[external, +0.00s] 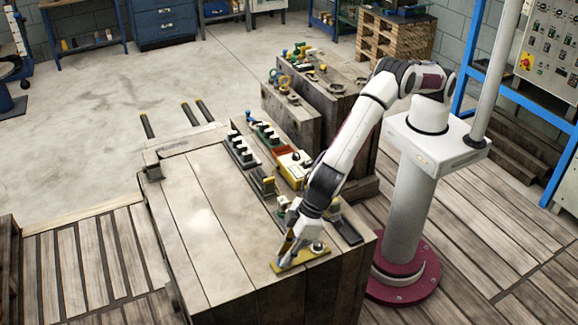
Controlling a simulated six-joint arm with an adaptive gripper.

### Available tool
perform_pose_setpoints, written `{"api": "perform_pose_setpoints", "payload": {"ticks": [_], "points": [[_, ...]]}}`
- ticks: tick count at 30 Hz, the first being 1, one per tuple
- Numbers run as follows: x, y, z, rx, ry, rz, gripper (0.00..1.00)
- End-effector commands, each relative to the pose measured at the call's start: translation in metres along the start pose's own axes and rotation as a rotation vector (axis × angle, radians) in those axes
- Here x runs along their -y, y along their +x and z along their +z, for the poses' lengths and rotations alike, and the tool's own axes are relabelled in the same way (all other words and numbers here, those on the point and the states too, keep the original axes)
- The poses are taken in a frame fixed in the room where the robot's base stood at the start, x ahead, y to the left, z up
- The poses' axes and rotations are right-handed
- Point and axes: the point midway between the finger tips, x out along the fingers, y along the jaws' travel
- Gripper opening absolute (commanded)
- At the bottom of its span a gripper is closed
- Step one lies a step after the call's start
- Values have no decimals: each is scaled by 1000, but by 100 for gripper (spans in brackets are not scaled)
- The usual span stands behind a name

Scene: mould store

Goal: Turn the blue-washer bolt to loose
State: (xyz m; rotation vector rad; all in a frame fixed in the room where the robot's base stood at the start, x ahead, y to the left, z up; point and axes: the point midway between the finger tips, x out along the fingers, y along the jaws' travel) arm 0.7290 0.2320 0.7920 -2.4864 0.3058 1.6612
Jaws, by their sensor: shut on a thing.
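A yellow plate (313,254) lies near the front right corner of the wooden bench top. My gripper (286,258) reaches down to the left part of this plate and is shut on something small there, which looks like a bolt. My fingers hide most of it, and I cannot make out a washer colour or how the bolt is turned. A round, pale metal part (318,247) stands on the right part of the plate, apart from my fingertips.
A dark block (346,229) lies right of my wrist. A yellow box (293,167), a red tray (284,152) and dark racks (241,150) line the bench's right side. The bench top's left side (200,222) is clear. Another wooden block with small parts (327,88) stands behind.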

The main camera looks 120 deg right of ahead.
Motion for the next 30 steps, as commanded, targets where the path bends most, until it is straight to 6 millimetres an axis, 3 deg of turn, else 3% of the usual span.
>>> {"api": "perform_pose_setpoints", "payload": {"ticks": [30], "points": [[-3, 0, -1, 0, -397, -165, 0]]}}
